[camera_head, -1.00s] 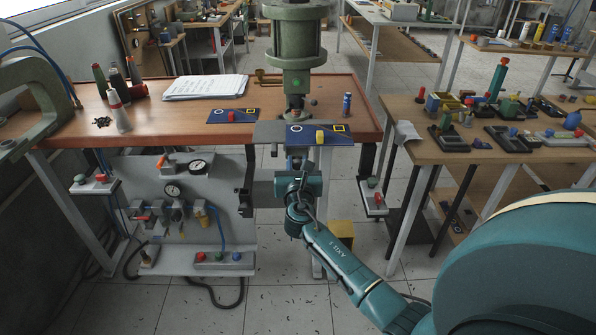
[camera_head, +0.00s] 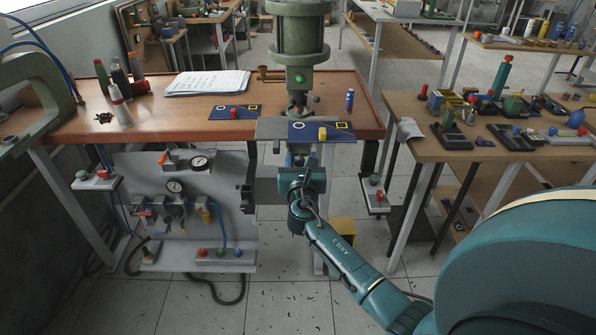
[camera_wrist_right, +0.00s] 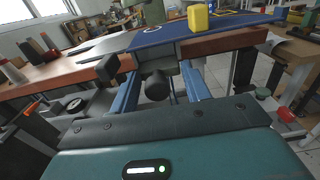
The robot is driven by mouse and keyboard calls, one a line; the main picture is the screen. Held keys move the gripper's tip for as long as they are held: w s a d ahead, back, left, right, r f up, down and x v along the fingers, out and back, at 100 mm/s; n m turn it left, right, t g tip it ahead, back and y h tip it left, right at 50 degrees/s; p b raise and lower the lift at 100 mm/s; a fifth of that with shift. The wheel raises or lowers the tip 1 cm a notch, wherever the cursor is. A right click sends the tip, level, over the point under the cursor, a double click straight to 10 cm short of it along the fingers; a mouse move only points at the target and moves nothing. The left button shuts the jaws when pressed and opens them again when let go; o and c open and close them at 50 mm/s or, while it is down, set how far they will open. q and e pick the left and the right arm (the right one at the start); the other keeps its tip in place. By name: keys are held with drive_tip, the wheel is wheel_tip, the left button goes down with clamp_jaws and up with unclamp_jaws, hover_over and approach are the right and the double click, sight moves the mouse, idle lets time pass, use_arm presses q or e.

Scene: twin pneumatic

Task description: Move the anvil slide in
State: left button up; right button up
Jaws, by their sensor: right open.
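The anvil slide is a flat grey plate (camera_head: 268,129) at the table's front edge, jutting out below the green press (camera_head: 298,35). My right gripper (camera_head: 299,160) is below and in front of the slide. In the right wrist view its blue fingers (camera_wrist_right: 160,90) are apart. A dark round handle (camera_wrist_right: 157,86) under the plate shows between them. I cannot tell whether the fingers touch it. My left gripper is not in view.
A second blue panel with a red knob (camera_head: 234,113) lies left of the press. A paper stack (camera_head: 207,83), bottles (camera_head: 119,105) and a blue can (camera_head: 350,100) stand on the table (camera_head: 170,120). A gauge panel (camera_head: 195,205) hangs below, left of my right arm. A cluttered side table (camera_head: 420,145) is at right.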

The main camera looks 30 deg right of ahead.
drive_tip(key=v, duration=1.3)
drive_tip(key=shift+a, duration=0.35)
drive_tip(key=shift+w, duration=0.15)
drive_tip(key=s+a+f+m+g+y, duration=0.3)
drive_tip(key=s+a+f+m+y, duration=0.4)
drive_tip(key=s+f+m, duration=0.35)
drive_tip(key=s+a+f+m+y, duration=0.2)
drive_tip(key=s+a+m+y, duration=0.1)
drive_tip(key=m, duration=0.5)
drive_tip(key=s+a+f+m+g+y, duration=0.1)
drive_tip(key=s+a+f+m+y, duration=0.1)
drive_tip(key=s+a+m, duration=0.3)
drive_tip(key=f+m, duration=0.1)
drive_tip(key=m, duration=0.2)
drive_tip(key=shift+s+g+y, duration=0.3)
drive_tip(key=shift+s+y, duration=0.05)
drive_tip(key=shift+y, duration=0.05)
